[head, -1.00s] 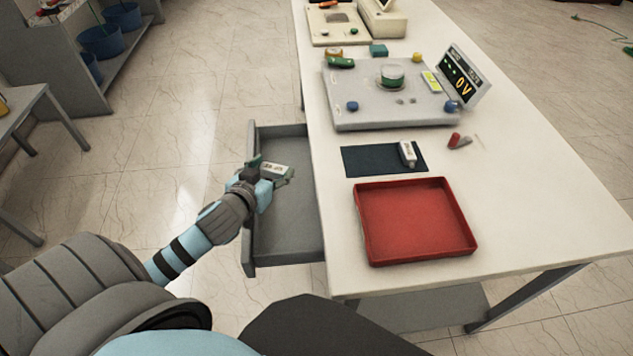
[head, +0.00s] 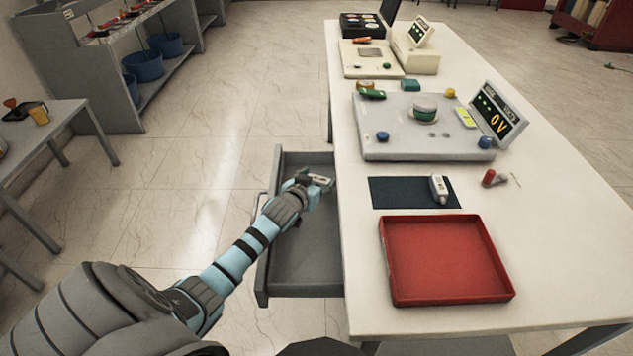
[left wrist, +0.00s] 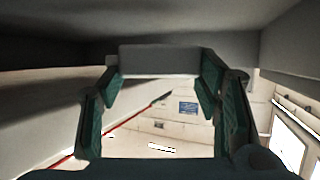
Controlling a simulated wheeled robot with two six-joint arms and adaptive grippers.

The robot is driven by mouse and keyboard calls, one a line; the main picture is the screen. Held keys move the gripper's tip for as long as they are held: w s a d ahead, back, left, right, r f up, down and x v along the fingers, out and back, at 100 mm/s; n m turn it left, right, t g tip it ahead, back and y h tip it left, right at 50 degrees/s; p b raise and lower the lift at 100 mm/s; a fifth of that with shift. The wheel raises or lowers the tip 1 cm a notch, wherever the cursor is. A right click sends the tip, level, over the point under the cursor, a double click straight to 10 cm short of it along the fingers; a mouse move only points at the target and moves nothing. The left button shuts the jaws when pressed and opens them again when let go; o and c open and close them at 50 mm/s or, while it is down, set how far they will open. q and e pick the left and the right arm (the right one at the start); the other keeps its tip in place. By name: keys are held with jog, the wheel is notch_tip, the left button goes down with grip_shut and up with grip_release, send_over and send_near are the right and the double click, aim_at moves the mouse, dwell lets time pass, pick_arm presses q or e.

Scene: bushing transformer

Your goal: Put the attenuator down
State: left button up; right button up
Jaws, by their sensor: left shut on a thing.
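My left gripper (head: 312,186) is shut on a small light-grey block, which I take to be the attenuator (head: 321,180). The gripper is over the open grey drawer (head: 303,284), near its table side. In the left wrist view the attenuator (left wrist: 158,60) spans between the green-padded fingertips. Its underside, and whether it touches anything, cannot be made out. My right gripper is not in view.
The drawer stands out from the left side of the white table (head: 545,240). A red tray (head: 445,260) and a dark mat (head: 400,194) bearing a small white device (head: 438,188) are nearby. A grey instrument panel (head: 395,150) stands behind them. The drawer floor looks bare.

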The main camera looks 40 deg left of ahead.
pick_arm(q)
jog(key=shift+s+f, duration=0.1)
jog(key=shift+f, duration=0.2)
jog(key=shift+f, duration=0.3)
jog(key=o, duration=0.9)
jog(key=shift+r, duration=0.15)
jog(key=shift+r, duration=0.35)
jog(key=p+v, duration=0.3)
jog(key=v, duration=0.9)
jog(key=shift+r, duration=0.1)
